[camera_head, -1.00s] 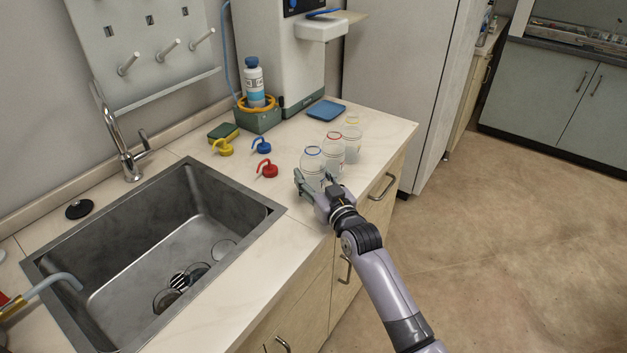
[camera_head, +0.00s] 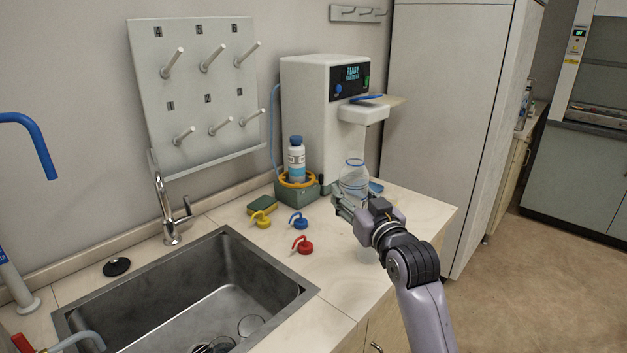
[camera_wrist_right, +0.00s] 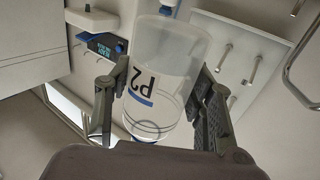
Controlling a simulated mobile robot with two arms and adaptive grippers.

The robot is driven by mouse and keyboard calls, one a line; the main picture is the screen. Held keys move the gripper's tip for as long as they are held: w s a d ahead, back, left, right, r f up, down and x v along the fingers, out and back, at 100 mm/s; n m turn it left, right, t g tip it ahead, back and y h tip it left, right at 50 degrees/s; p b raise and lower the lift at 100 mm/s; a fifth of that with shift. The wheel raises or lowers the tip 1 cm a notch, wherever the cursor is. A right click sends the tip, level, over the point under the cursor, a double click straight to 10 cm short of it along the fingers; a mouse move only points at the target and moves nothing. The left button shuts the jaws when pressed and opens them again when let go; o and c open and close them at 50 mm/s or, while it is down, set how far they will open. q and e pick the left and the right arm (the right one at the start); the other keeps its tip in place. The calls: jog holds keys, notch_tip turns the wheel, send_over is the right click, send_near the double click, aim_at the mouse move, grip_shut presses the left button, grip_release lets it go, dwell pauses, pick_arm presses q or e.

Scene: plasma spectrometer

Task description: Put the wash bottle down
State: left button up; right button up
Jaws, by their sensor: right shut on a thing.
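A translucent wash bottle (camera_head: 354,174) with a blue ring at its open neck is held upright, raised above the counter (camera_head: 325,270). In the right wrist view the bottle (camera_wrist_right: 165,75) shows "P2" and a blue stripe. My right gripper (camera_head: 352,208) is shut around its body, one finger on each side. Blue (camera_head: 299,220), red (camera_head: 302,244) and yellow (camera_head: 261,219) spout caps lie on the counter. My left gripper is not in view.
A sink (camera_head: 200,300) with a tap (camera_head: 165,205) is at left. A white instrument (camera_head: 310,110) stands behind, with a labelled bottle (camera_head: 296,160) on a green base beside it. A pegboard (camera_head: 195,90) hangs on the wall.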

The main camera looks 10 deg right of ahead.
jog(key=s+f+h, duration=0.1)
jog(key=s+f, duration=0.5)
jog(key=s, duration=0.4)
jog(key=s+f+m+h, duration=0.1)
jog(key=s+f, duration=0.6)
jog(key=s, duration=0.4)
jog(key=shift+s+a+m+h, duration=0.25)
jog(key=shift+a+m+h, duration=0.05)
jog(key=shift+a, duration=0.15)
jog(key=shift+o, duration=0.2)
jog(key=s+f, duration=0.3)
jog(key=s, duration=0.5)
jog(key=shift+s, duration=0.4)
jog(key=shift+f, duration=0.1)
